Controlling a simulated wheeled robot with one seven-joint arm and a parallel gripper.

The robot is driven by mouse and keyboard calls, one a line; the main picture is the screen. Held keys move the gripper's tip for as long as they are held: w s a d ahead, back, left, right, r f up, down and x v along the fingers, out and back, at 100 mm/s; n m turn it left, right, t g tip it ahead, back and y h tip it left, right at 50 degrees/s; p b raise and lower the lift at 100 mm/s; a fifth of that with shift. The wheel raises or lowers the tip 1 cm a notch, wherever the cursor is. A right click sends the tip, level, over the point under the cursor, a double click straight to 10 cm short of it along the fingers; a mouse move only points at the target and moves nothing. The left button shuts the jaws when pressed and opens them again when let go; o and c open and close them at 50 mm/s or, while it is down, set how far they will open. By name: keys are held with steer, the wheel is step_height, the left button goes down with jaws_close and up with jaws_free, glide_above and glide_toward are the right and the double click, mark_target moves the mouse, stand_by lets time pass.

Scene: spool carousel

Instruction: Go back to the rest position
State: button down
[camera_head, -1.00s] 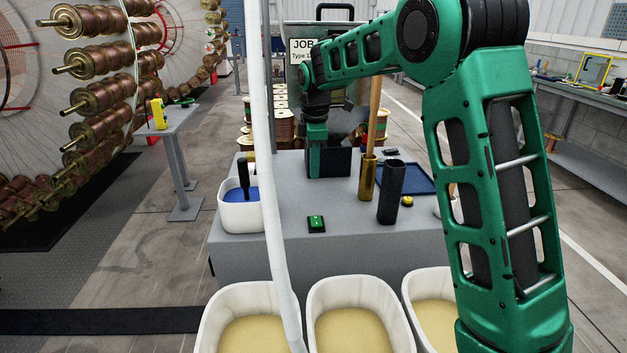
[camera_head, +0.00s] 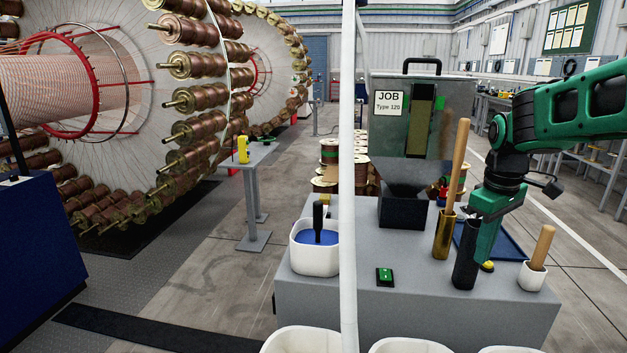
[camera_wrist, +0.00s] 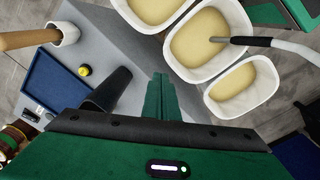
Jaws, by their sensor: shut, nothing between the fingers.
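My gripper (camera_head: 485,258) hangs fingers down at the right side of the grey bench, close to a tall black cylinder (camera_head: 466,258). From the head view I cannot tell whether they touch. In the wrist view the green fingers (camera_wrist: 162,95) are together with nothing between them. The black cylinder (camera_wrist: 108,90) shows left of the fingers there. My arm reaches in from the right edge of the head view.
The grey bench (camera_head: 420,310) holds a brass cup (camera_head: 443,238) with a wooden handle, a white cup (camera_head: 532,275), a white tub (camera_head: 314,262) and a green button (camera_head: 385,276). White bins (camera_wrist: 212,72) of yellowish grains stand in front. A white tube (camera_head: 348,180) crosses the head view.

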steer(key=s+d+f+m, duration=0.2)
steer(key=s+m, duration=0.4)
steer(key=s, duration=0.7)
steer(key=s+d+f+m, duration=0.2)
steer(key=s+f+m, duration=0.2)
steer(key=s, duration=1)
steer(key=shift+f+m+g, duration=0.2)
steer(key=shift+m+g, duration=0.1)
steer(key=shift+m, duration=0.7)
steer(key=shift+w+f, duration=0.25)
steer(key=shift+w, duration=0.4)
